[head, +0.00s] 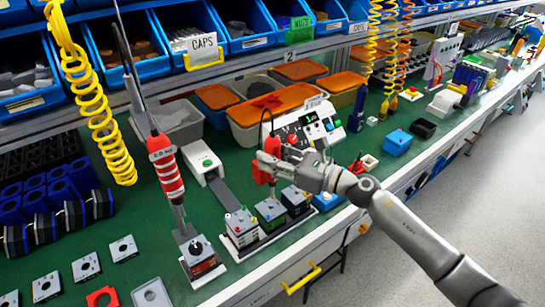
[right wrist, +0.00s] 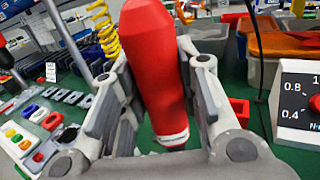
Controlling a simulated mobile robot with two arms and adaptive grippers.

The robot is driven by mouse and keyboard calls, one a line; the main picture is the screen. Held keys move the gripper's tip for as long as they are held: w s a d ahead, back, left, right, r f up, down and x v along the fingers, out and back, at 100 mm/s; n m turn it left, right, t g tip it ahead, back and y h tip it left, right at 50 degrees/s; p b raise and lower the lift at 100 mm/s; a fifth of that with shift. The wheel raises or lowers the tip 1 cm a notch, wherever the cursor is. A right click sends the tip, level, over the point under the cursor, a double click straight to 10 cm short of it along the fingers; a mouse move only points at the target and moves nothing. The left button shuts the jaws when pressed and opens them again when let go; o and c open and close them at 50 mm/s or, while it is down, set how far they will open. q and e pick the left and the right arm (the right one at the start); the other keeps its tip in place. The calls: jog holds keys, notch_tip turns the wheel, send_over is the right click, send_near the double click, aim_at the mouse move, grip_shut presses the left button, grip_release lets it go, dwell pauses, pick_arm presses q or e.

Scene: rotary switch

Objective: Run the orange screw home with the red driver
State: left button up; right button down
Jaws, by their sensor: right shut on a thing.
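The red driver (head: 264,169) stands upright in my right gripper (head: 272,163), its cable rising from the top. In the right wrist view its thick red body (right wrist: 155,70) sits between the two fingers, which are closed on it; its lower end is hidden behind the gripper. Below it is a row of small switch boxes: a grey one (head: 241,227), a green-topped one (head: 269,211) and a dark one (head: 295,199). The driver is over the green-topped box; I cannot tell whether its tip touches. I cannot make out the orange screw. My left gripper is out of view.
A red-and-white striped tool (head: 166,172) hangs on the left above another switch box (head: 199,256). A white control panel (head: 308,130) stands behind the driver. Yellow coiled hoses (head: 97,100) hang down. Orange-lidded bins (head: 270,105) line the back.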

aim_at(272, 143)
jog(key=shift+f+b, duration=0.25)
jog(key=shift+b, duration=0.05)
dwell(2.2)
jog(key=shift+r, duration=0.1)
jog(key=shift+r+p, duration=1.85)
jog(key=shift+r, duration=0.45)
jog(key=shift+w+a, duration=0.1)
